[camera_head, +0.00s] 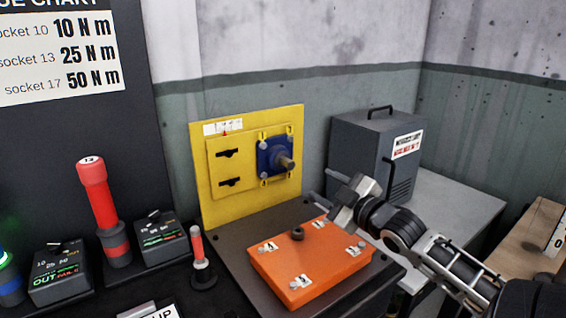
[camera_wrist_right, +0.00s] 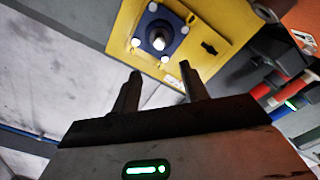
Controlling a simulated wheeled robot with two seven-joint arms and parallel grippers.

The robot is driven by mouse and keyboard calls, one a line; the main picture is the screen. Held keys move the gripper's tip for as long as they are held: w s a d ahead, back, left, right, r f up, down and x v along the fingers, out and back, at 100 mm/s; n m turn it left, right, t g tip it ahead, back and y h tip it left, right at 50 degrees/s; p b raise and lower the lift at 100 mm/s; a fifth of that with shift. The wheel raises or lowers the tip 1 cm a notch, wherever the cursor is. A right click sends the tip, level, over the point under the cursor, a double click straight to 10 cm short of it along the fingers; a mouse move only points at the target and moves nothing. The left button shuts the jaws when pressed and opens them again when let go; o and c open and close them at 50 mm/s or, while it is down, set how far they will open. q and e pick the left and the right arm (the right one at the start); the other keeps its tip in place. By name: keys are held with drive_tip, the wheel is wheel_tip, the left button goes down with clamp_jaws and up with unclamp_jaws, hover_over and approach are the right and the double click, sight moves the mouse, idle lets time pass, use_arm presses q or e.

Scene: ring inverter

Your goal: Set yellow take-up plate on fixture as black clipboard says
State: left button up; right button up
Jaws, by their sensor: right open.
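A tall yellow panel (camera_head: 210,200) stands upright at the back of a dark base. I cannot tell which part is the take-up plate. My right gripper (camera_head: 323,187) is open and empty, right of the panel and above the orange block; its fingers (camera_wrist_right: 159,72) point toward the panel. My left gripper is out of view.
An orange block (camera_head: 325,273) with numbered labels lies on the dark base (camera_head: 235,265). A grey cabinet (camera_head: 360,150) stands behind my right arm. At left are a red tool (camera_head: 97,190), a small red-handled tool (camera_head: 197,245), two dial boxes (camera_head: 60,277) and a torque chart (camera_head: 60,60).

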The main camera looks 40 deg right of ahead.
sight(291, 166)
drive_tip(key=w, duration=0.4)
drive_tip(key=w+d, duration=0.1)
drive_tip(key=w, duration=0.7)
drive_tip(key=shift+w+d+p, duration=0.2)
drive_tip(key=shift+w+p, duration=0.05)
drive_tip(key=shift+p, duration=0.15)
drive_tip(key=shift+w+d, duration=0.1)
drive_tip(key=shift+w, duration=0.65)
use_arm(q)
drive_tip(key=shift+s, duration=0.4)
